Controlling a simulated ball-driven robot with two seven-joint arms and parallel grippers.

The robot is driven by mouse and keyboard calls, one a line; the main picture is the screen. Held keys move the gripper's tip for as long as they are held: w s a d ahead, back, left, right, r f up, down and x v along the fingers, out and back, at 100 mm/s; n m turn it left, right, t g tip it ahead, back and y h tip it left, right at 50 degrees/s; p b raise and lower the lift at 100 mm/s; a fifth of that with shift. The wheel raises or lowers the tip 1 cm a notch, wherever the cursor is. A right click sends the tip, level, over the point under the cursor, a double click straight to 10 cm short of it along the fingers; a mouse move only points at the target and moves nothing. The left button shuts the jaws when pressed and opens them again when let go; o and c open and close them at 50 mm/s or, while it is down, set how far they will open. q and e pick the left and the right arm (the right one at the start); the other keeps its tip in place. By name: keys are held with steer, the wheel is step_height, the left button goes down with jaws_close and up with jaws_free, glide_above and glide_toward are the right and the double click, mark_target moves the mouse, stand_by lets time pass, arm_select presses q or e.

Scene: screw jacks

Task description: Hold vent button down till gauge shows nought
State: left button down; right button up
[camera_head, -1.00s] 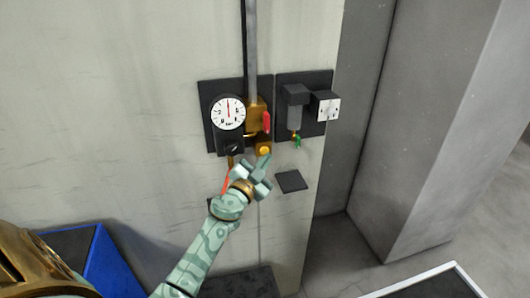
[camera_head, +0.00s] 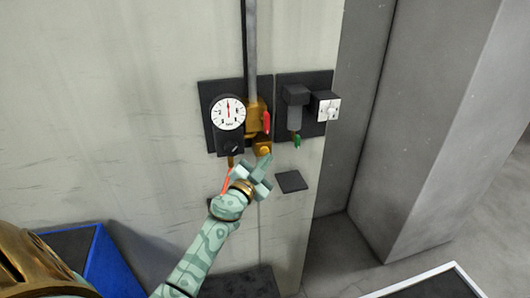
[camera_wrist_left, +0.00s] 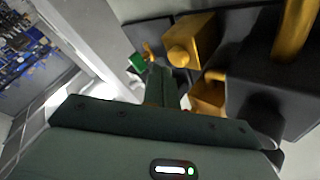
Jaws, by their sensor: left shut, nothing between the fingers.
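The gauge (camera_head: 228,113) is a round white dial on a dark panel, with its red needle pointing about straight up, near mid-scale. The vent button is a yellow-orange round knob (camera_head: 264,151) on a brass block below the red lever. In the left wrist view the round button (camera_wrist_left: 180,57) stands out from its block. My left gripper (camera_head: 265,160) is shut and empty, its fingertips just below the button. In the left wrist view the fingertips (camera_wrist_left: 161,76) also lie close to the button; I cannot tell whether they touch it. My right gripper is not in view.
A red lever (camera_head: 266,122) sits just above the button, and a grey pipe (camera_head: 251,50) rises from the brass block. To the right are a filter unit with a green tap (camera_head: 297,140) and a white-faced box (camera_head: 327,109). A blue bin (camera_head: 108,265) stands at lower left.

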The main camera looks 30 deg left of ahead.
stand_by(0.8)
arm_select(q)
steer(key=shift+w+a, duration=0.25)
steer(key=shift+a, duration=0.05)
steer(key=shift+w+a, duration=0.35)
steer(key=shift+a, duration=0.1)
stand_by(2.4)
steer(key=shift+d, duration=0.1)
steer(key=shift+s+d, duration=0.65)
steer(key=s+d+p, duration=0.1)
steer(key=s+d, duration=0.2)
steer(key=shift+s+d+p, duration=0.1)
steer(key=shift+d+p, duration=0.2)
steer(key=shift+d, duration=0.1)
